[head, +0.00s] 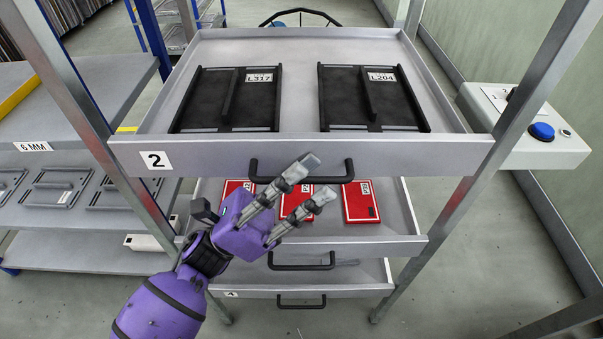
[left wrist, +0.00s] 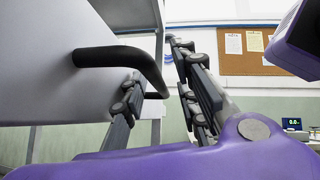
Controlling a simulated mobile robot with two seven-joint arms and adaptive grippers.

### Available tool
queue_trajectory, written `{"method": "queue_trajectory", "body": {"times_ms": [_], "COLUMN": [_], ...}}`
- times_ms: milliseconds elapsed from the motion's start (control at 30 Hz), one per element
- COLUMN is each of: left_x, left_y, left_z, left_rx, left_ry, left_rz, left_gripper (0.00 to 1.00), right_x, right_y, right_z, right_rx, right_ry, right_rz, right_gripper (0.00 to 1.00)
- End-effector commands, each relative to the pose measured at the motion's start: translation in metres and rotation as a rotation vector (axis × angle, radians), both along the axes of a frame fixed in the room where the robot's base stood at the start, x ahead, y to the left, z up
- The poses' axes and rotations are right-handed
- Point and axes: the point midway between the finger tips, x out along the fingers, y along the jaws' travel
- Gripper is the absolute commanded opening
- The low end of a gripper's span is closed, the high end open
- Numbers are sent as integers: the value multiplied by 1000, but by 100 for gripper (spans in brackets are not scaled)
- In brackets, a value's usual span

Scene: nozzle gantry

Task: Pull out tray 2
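Tray 2 (head: 210,156) is the top grey tray of the rack. Its front carries a "2" label and a black handle (head: 255,172). Two black plates, marked L317 (head: 205,100) and L204 (head: 348,98), lie in it. My purple left gripper (head: 318,178) is at the handle, with its two fingers spread apart and the upper fingertip overlapping the handle bar. In the left wrist view the handle (left wrist: 118,57) shows from close by, with one finger on each side of the bar's far part. Contact with it cannot be told. My right gripper is out of view.
Below, a tray with red cases (head: 360,202) and a lower tray marked 4 (head: 250,294) jut out. Rack posts stand at both sides. A control box with a blue button (head: 542,131) is at right, shelves (head: 95,225) at left. Floor at lower right is mostly clear.

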Motion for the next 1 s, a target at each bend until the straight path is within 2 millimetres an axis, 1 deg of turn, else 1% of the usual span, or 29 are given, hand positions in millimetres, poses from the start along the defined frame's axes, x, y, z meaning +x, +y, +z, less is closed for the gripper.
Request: {"method": "queue_trajectory", "body": {"times_ms": [167,200,400,833,1000], "left_x": [0,0,0,0,-6], "left_y": [0,0,0,0,0], "left_z": [0,0,0,0,-1], "left_rx": [0,0,0,0,0], "left_ry": [1,0,0,0,1], "left_rz": [1,0,0,1,3], "left_gripper": [28,27,0,0,0], "right_x": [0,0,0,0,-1], "right_y": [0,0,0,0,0], "right_z": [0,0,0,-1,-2], "right_rx": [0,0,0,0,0], "right_ry": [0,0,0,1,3], "right_rz": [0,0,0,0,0], "right_gripper": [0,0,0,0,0]}}
